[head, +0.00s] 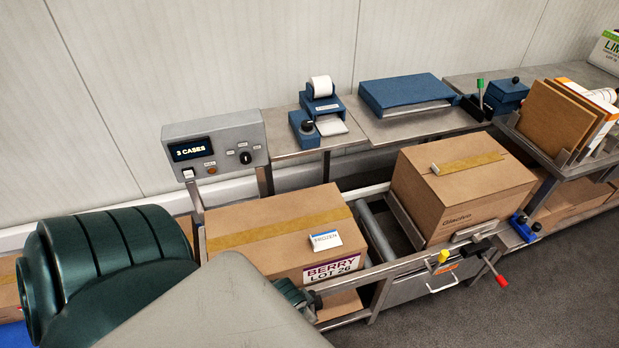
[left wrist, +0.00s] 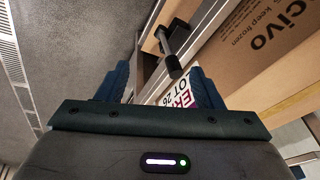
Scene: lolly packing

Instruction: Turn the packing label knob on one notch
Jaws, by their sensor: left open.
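A grey control panel (head: 215,146) stands at the back left in the head view. Its display reads "3 CASES", and a black rotary knob (head: 245,157) with small labels around it is at its right. A blue label printer (head: 320,110) beside it has another black knob (head: 307,127). My left gripper (head: 293,294) is low in front of the near carton, mostly hidden by my arm. In the left wrist view its blue fingers (left wrist: 160,88) are apart, with a black handle (left wrist: 173,64) showing beyond and between them; contact cannot be told. My right gripper is out of view.
A taped carton (head: 230,217) labelled "BERRY LOT 26" stands on the conveyor, with a second carton (head: 465,205) to its right. A yellow knob (head: 444,256) and a red-tipped lever (head: 501,281) project from the front rail. The floor at front right is clear.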

